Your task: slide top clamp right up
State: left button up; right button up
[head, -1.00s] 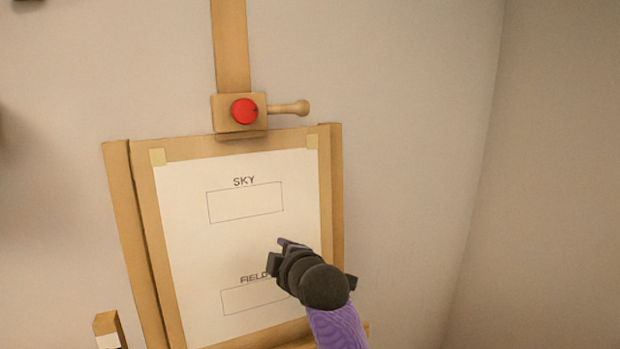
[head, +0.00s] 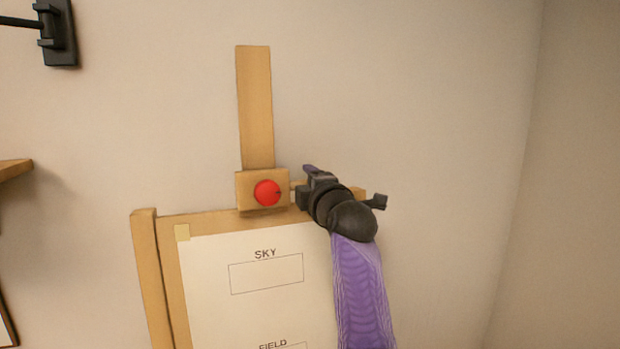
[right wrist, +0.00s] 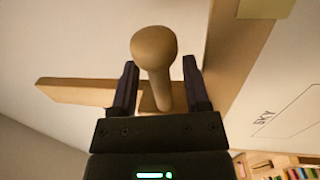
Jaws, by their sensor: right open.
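The top clamp (head: 249,189) is a wooden block with a red knob (head: 267,193), set on the upright wooden post (head: 255,105) at the top edge of the board. Its peg handle (right wrist: 154,55) sticks out to the right and is mostly hidden by my right gripper in the head view. My right gripper (head: 306,184) is at the handle. In the right wrist view, the open right gripper (right wrist: 158,85) has one finger on each side of the handle, with gaps visible. My left gripper is not in view.
A board (head: 205,226) below the clamp holds a taped white sheet (head: 215,290) marked SKY and FIELD. A black wall bracket (head: 55,35) is at upper left, with a wooden shelf edge (head: 14,169) below it. The post above the clamp is clear.

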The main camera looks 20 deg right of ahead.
jog(key=shift+c, duration=0.2)
grip_shut()
dwell(1.2)
